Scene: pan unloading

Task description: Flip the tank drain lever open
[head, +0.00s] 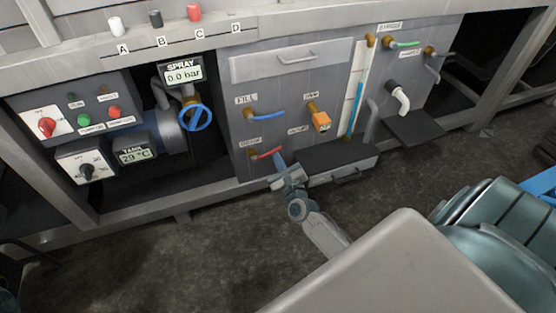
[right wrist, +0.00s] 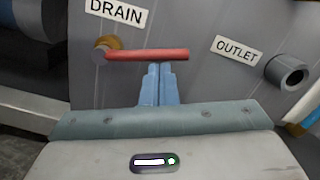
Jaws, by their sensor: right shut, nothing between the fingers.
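The drain lever is a red handle (head: 266,153) on a brass valve, low on the grey tank panel under a small label. In the right wrist view the red drain lever (right wrist: 147,54) lies nearly level, running right from its brass pivot under the DRAIN label (right wrist: 116,11). My right gripper (head: 279,158) is shut and empty, its tips at the outer part of the lever. In the right wrist view its blue fingertips (right wrist: 158,68) are together just below the lever; whether they touch it I cannot tell. My left gripper is not in view.
A blue fill lever (head: 265,115) sits above the drain lever. A grey outlet pipe (right wrist: 289,72) juts out right of the lever. A dark tray (head: 335,160) lies under the panel. Open floor lies in front.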

